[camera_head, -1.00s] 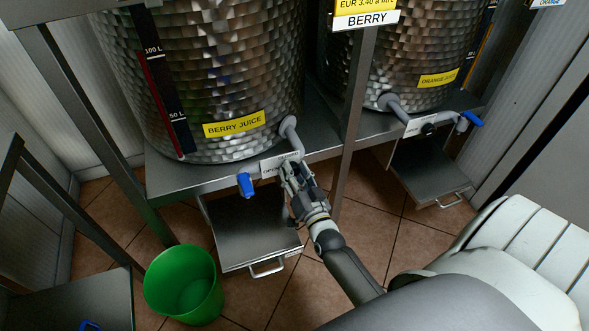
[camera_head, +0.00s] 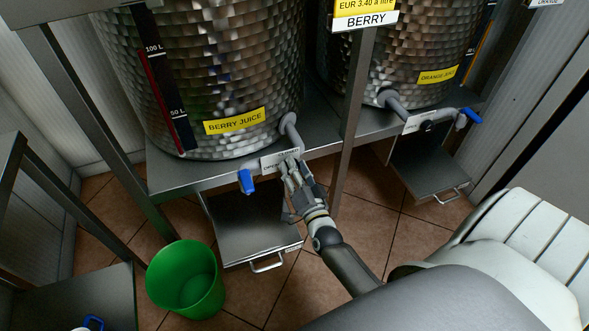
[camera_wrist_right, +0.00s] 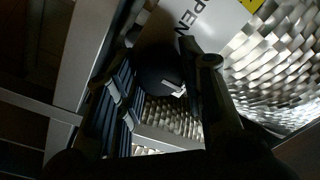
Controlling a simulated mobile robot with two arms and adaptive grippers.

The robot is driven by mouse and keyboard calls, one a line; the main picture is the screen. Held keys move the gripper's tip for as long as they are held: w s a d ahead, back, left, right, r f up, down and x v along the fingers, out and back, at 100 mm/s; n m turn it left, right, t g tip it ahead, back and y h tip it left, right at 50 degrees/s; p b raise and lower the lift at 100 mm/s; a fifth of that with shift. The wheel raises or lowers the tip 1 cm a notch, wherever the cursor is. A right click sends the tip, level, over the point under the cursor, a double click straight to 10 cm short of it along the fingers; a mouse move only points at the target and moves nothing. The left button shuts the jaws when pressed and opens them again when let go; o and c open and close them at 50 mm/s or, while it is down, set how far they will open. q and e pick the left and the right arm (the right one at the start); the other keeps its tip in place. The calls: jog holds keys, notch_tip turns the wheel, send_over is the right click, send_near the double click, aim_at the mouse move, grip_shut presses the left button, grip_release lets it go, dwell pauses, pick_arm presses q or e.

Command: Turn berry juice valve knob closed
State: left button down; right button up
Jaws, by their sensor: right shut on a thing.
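The berry juice tank (camera_head: 205,75) has a yellow "BERRY JUICE" label (camera_head: 235,121) and a grey pipe (camera_head: 289,128) leading to a white open/closed plate (camera_head: 278,159). A blue spout (camera_head: 246,182) hangs at the pipe's left end. My right gripper (camera_head: 290,174) is at the plate, with its fingers shut on the valve knob. The fingers hide the knob in the head view. In the right wrist view the dark round knob (camera_wrist_right: 158,68) sits between the fingers, beside the white plate with "OPEN" (camera_wrist_right: 188,14). My left gripper is not in view.
A metal drip shelf (camera_head: 250,222) with a handle sits below the valve. A green bucket (camera_head: 187,282) stands on the tiled floor to the left. A steel post (camera_head: 352,110) rises right of my gripper, with the orange juice tank (camera_head: 400,60) beyond.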

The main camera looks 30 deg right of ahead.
jog(key=o, duration=1)
jog(key=v, duration=1.2)
